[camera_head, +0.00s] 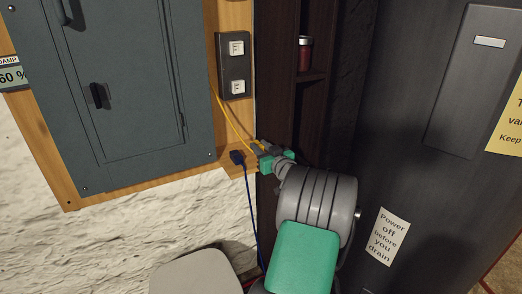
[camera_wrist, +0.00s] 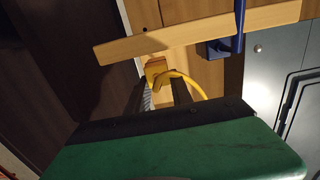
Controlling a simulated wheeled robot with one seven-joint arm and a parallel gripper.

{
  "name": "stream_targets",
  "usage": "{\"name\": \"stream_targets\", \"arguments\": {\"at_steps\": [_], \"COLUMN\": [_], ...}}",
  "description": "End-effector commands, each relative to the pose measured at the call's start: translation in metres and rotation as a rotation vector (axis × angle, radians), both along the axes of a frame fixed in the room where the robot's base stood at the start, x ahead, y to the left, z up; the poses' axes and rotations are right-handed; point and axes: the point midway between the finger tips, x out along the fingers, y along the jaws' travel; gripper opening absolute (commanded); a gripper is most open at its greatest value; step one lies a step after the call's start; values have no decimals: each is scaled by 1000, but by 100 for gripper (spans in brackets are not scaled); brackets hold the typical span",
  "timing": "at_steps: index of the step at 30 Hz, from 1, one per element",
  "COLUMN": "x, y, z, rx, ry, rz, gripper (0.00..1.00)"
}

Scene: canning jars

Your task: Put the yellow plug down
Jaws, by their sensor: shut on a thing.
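The yellow plug (camera_wrist: 156,67) is between the fingertips of my gripper (camera_wrist: 160,88) in the wrist view, and its yellow cord (camera_wrist: 190,82) curls to the right. In the head view my gripper (camera_head: 263,148) is beside the lower right corner of the grey cabinet, close to a wooden ledge (camera_head: 226,160). The fingers mostly hide the plug there. The yellow cord (camera_head: 228,116) runs from the gripper up towards the socket plate. I cannot tell whether the plug touches the ledge.
A blue plug (camera_head: 237,157) with a hanging blue cord is just left of my gripper, on the ledge. A dark socket plate (camera_head: 233,66) with two white sockets is above. A dark shelf with a red jar (camera_head: 305,55) and a dark cabinet (camera_head: 440,150) stand to the right.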

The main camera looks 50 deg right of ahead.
Motion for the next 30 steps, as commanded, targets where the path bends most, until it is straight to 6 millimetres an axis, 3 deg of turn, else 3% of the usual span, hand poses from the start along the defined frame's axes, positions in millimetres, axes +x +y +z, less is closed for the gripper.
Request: {"name": "stream_targets", "arguments": {"at_steps": [2,19,20,27,30], "x": [0,-1,-1,-1,-1], "y": [0,0,0,0,0], "z": [-12,-20,-20,-19,-19], "rx": [2,0,0,1,1], "ry": [-1,-1,0,0,0], "rz": [0,-1,-1,-1,-1], "gripper": [0,0,28,47,48]}}
